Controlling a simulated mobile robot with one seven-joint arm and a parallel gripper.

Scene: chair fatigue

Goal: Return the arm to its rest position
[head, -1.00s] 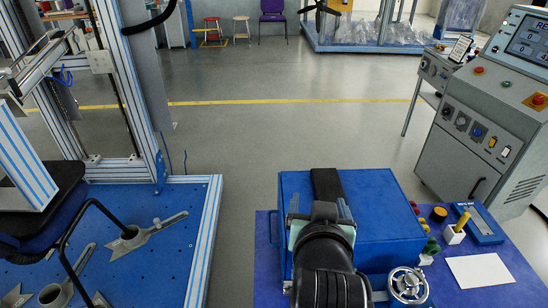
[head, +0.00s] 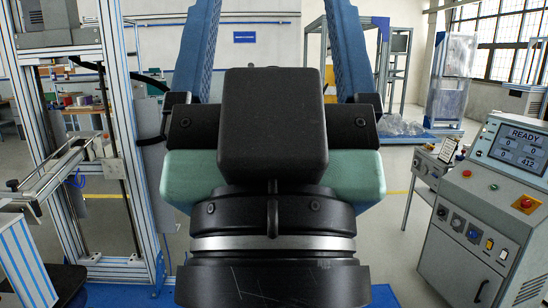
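My gripper (head: 272,28) fills the middle of the head view, raised close in front of the camera. Its black wrist and green-sided body stand upright, with two blue fingers pointing up. The fingers are wide apart, with nothing visible between them, so it is open. The fingertips are cut off by the top edge. My arm hides the floor and most of the room's middle.
A test frame (head: 118,150) with aluminium posts stands at the left. A grey control cabinet (head: 478,225) stands at the right, its screen (head: 516,146) showing READY. A small table with a device (head: 432,165) is beside it. Blue-framed rigs stand behind.

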